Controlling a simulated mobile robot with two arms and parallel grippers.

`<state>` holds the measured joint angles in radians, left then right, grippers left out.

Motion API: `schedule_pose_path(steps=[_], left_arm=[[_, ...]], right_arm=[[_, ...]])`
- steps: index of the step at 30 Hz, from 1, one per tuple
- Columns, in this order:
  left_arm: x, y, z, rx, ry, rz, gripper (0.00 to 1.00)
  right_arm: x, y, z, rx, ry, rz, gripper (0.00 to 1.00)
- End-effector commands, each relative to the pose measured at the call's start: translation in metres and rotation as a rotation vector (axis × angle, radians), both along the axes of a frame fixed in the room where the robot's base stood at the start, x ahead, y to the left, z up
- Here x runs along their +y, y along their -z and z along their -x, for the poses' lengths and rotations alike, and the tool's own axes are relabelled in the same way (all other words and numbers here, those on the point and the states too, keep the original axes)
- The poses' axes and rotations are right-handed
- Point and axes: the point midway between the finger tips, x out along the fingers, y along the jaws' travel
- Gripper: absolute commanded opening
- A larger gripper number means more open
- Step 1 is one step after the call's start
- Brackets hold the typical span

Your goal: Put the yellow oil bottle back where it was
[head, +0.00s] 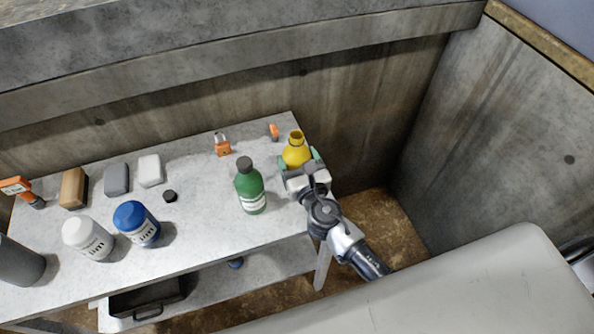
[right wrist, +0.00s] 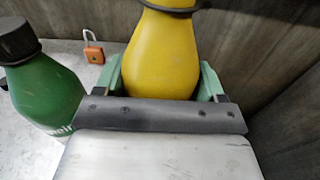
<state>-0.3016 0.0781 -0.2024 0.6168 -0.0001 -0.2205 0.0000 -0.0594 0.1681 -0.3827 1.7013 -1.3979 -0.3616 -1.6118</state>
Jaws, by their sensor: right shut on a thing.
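The yellow oil bottle (head: 296,153) is upright at the right end of the grey table (head: 205,236), near its back right corner. My right gripper (head: 302,165) is shut on the bottle, with its green fingers on either side of it. In the right wrist view the bottle (right wrist: 162,55) stands between the two fingers (right wrist: 163,85), and its top is cut off. The bottle's base is hidden by the gripper, so I cannot tell whether it touches the table. My left gripper is not in view.
A green bottle (head: 250,188) stands just left of my right gripper. An orange padlock (head: 222,146) and a small orange item (head: 273,131) lie behind. White (head: 86,238) and blue-capped (head: 137,223) bottles stand further left. A concrete wall (head: 350,110) rises behind the table.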

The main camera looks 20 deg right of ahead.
Motion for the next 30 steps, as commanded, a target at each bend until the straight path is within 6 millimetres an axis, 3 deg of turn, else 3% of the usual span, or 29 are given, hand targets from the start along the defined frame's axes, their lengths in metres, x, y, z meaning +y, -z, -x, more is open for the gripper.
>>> schedule_pose_path(steps=[9,23,24,28,30], left_arm=[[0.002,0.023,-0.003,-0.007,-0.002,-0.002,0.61],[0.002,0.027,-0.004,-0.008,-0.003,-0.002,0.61],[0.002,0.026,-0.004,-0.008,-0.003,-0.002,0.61],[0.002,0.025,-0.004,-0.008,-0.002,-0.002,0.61],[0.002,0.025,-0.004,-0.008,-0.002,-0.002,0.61]], right_arm=[[0.001,0.038,-0.001,-0.001,-0.001,0.002,0.34],[0.0,0.044,-0.001,-0.002,0.0,0.001,0.34],[0.0,0.043,-0.001,0.0,0.0,0.001,0.76],[0.0,0.043,-0.001,0.0,0.0,0.001,0.95],[0.0,0.043,-0.001,0.0,0.0,0.001,0.95]])
